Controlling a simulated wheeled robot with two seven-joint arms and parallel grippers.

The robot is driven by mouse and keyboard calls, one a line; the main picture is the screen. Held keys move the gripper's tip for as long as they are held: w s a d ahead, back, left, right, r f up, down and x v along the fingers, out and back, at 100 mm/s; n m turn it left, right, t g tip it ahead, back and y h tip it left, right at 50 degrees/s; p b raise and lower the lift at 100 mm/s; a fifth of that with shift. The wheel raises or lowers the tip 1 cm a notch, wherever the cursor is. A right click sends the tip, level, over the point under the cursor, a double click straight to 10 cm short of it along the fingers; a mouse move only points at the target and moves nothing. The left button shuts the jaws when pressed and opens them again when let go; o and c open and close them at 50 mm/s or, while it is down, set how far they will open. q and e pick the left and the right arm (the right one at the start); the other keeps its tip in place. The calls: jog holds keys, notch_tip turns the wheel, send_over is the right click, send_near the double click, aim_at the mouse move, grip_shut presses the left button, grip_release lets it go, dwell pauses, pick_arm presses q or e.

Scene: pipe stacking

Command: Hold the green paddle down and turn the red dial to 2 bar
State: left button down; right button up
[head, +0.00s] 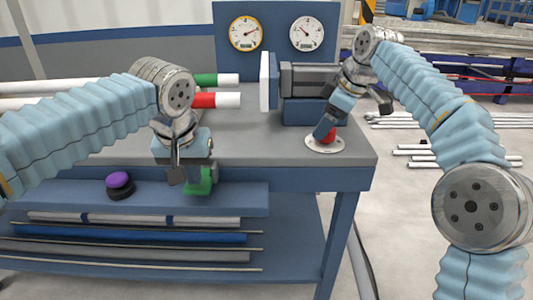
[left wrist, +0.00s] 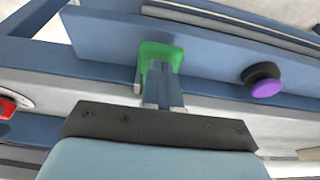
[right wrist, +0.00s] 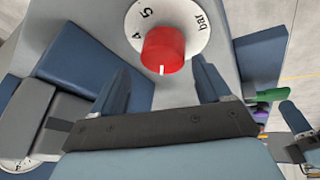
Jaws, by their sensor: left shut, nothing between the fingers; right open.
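The green paddle (head: 203,183) is on the front of the bench, below the top edge. My left gripper (left wrist: 157,68) is shut and empty, with its fingertips over the paddle in the left wrist view, where the paddle (left wrist: 172,52) is partly hidden. They look in contact, but how far the paddle is pressed I cannot tell. The red dial (right wrist: 163,50) stands on a round white scale (right wrist: 195,22) marked 4, 5 and bar. A white line is on the dial's near side. My right gripper (right wrist: 163,72) is open, its fingers on either side of the dial, not gripping it.
A purple button (head: 118,181) sits left of the paddle. Two gauges (head: 245,34) (head: 307,34) stand on a blue panel behind. A grey and blue clamp block (head: 305,80) stands beside my right gripper. Green- and red-marked pipes (head: 212,80) lie at left.

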jog(key=m+h, duration=0.1)
jog(key=m, duration=0.1)
jog(key=m+t+h, duration=0.1)
jog(key=m, duration=0.2)
jog(key=m+h, duration=0.1)
jog(key=m, duration=0.1)
jog(key=shift+a+m, duration=0.1)
jog(key=shift+m, duration=0.3)
jog(key=m+h, duration=0.1)
jog(key=m, duration=0.2)
jog(key=m+h, duration=0.2)
jog(key=m, duration=0.1)
jog(key=shift+d+f, duration=0.15)
jog(key=shift+d, duration=0.05)
jog(key=shift+c, duration=0.4)
jog(key=c, duration=0.7)
jog(key=shift+g, duration=0.3)
jog(key=shift+c, duration=0.6)
jog(key=shift+d, duration=0.1)
